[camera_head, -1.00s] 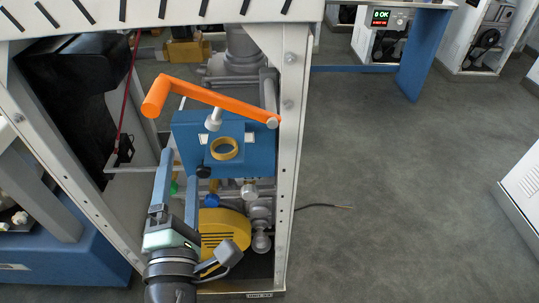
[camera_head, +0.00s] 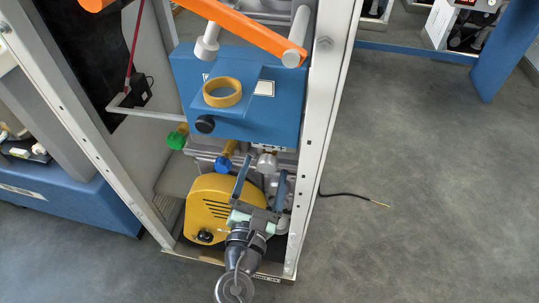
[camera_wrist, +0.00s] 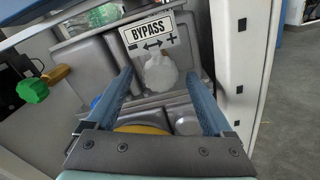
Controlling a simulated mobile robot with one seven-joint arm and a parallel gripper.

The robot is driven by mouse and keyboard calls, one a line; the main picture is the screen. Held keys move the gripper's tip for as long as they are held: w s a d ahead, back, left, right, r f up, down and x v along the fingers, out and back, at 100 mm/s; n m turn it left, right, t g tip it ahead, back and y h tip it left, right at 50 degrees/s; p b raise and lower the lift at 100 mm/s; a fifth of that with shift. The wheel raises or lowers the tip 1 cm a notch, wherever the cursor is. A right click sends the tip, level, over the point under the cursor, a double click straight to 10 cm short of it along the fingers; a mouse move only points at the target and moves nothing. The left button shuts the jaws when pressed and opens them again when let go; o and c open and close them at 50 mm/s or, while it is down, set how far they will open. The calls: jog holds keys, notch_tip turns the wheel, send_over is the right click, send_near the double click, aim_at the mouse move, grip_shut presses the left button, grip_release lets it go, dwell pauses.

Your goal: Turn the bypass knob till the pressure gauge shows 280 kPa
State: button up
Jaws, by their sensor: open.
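The bypass knob is a pale grey-white knob (camera_wrist: 160,73) below a white BYPASS label (camera_wrist: 148,35) with minus, arrows and plus. In the head view the pale knob (camera_head: 267,162) shows just under the blue box. My gripper (camera_head: 261,178) is open in front of the knob. In the wrist view its two blue fingers (camera_wrist: 157,78) stand apart, one on each side of the knob; I cannot tell whether they touch it. A yellow-ringed round part (camera_head: 222,92) on the blue box may be the pressure gauge; no reading is visible.
A green knob (camera_head: 177,138) and a blue knob (camera_head: 223,164) sit left of the bypass knob. A yellow housing (camera_head: 210,208) is below. An orange bar (camera_head: 240,30) crosses above the blue box (camera_head: 280,110). A white frame post (camera_head: 325,100) stands close on the right.

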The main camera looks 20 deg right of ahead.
aim_at(269, 156)
jog(key=shift+b+x, duration=0.3)
jog(key=shift+x, duration=2.3)
grip_shut()
